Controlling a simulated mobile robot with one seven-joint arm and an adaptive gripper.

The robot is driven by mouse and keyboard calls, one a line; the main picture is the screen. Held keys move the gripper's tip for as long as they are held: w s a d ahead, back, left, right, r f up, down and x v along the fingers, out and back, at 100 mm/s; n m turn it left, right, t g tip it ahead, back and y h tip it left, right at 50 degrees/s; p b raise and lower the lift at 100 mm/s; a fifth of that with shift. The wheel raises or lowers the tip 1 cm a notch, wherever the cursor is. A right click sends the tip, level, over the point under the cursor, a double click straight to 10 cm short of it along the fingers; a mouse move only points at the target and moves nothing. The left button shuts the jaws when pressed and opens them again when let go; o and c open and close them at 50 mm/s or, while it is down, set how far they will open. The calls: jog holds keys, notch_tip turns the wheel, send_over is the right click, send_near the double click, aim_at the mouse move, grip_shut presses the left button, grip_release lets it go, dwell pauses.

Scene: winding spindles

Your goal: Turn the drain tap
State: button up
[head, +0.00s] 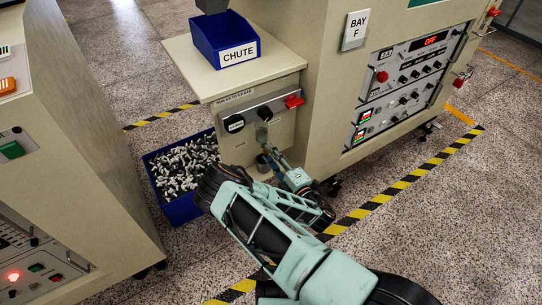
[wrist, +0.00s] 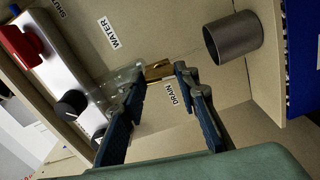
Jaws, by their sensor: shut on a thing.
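The drain tap (wrist: 158,71) is a small brass piece beside the DRAIN label in the wrist view. My gripper (wrist: 160,77) has one finger on each side of it and is shut on it. A clear part lies behind the left finger, partly hidden by it. In the head view my gripper (head: 272,158) is at the low front panel under the chute shelf. The tap itself cannot be made out there. How far the tap is turned cannot be told.
A grey metal cylinder (wrist: 233,40) stands out right of the tap. A red switch (head: 293,100) and black knobs (head: 264,113) sit above on the panel. A blue bin of metal parts (head: 178,208) stands on the floor at left. A blue chute tray (head: 225,40) is on the shelf.

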jog(key=shift+n, duration=0.8)
jog(key=o, duration=1.1)
jog(key=shift+o, duration=0.2)
jog(key=v, duration=1.2)
